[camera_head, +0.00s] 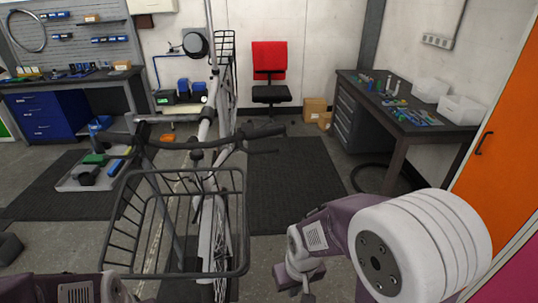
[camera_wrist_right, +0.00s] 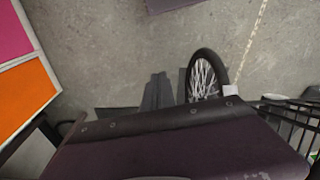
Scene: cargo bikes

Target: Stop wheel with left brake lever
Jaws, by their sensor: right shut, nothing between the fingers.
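A grey cargo bike (camera_head: 203,130) stands left of centre in the head view, its black wire basket (camera_head: 180,172) nearest me. Its handlebar ends are behind the basket; a black brake lever (camera_head: 262,151) sticks out on the picture's right. The spoked wheel (camera_head: 221,240) shows partly behind the basket bars, and a wheel also shows in the right wrist view (camera_wrist_right: 207,75). Whether it turns cannot be told. My right gripper (camera_head: 307,296) is shut and empty, low in the head view, right of the basket and apart from the lever. My left gripper is out of view.
A workbench (camera_head: 412,118) with tools and white bins stands at the right, beside an orange cabinet (camera_head: 497,130). A red chair (camera_head: 269,70) is at the back. A tray of tools (camera_head: 92,178) lies left. The dark mat (camera_head: 290,180) right of the bike is clear.

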